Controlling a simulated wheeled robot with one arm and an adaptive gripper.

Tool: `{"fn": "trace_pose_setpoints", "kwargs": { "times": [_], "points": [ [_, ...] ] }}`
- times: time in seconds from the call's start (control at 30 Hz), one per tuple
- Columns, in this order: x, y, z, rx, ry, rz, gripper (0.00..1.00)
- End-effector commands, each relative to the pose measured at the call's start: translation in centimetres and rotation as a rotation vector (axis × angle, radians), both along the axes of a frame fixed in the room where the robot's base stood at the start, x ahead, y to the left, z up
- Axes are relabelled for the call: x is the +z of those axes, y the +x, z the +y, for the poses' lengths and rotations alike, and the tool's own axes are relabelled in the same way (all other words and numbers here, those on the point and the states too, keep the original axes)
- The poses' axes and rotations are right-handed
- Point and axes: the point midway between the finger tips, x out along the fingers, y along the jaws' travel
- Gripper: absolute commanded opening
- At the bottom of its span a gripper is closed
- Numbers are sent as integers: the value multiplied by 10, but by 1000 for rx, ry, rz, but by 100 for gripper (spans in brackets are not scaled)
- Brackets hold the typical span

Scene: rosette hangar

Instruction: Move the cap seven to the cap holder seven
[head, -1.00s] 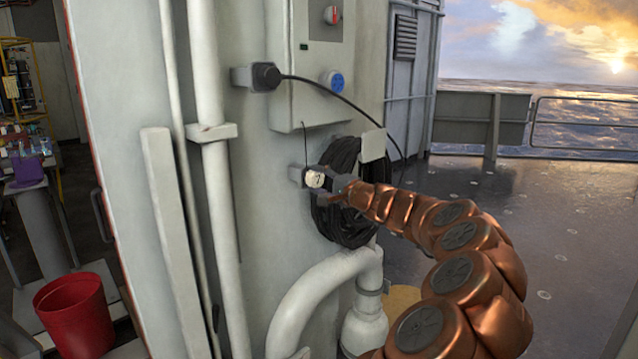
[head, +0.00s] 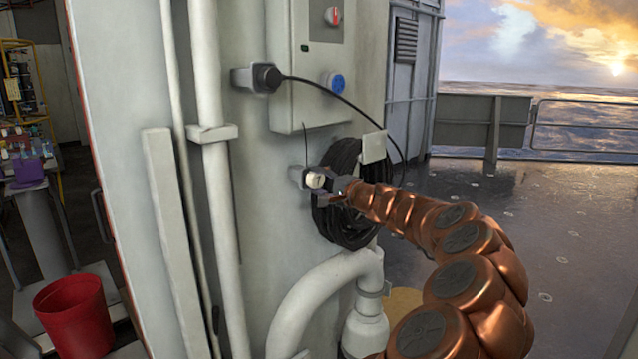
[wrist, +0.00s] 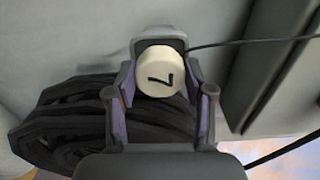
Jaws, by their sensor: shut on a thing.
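Cap seven (head: 314,180) is a small white round cap with a black 7. It sits at a grey bracket on the wall, which looks like the cap holder (head: 296,175). In the wrist view the cap (wrist: 160,72) faces me between my fingers, with the grey holder (wrist: 158,38) behind it. My gripper (head: 328,188) reaches in from the right and is shut on the cap; its two fingers also show in the wrist view (wrist: 160,98). I cannot tell how deep the cap sits in the holder.
A coiled black hose (head: 345,210) hangs right behind my gripper. A thin dark cord runs up from the holder. White pipes (head: 220,200) stand left. Open deck (head: 540,220) lies right.

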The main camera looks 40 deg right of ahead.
Motion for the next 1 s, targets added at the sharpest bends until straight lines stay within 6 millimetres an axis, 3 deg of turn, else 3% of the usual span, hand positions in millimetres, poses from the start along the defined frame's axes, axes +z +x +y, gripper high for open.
{"fn": "trace_pose_setpoints", "kwargs": {
  "times": [1.0],
  "points": [
    [-1, 10, 0, 1, 1, 1, 0]
  ]
}}
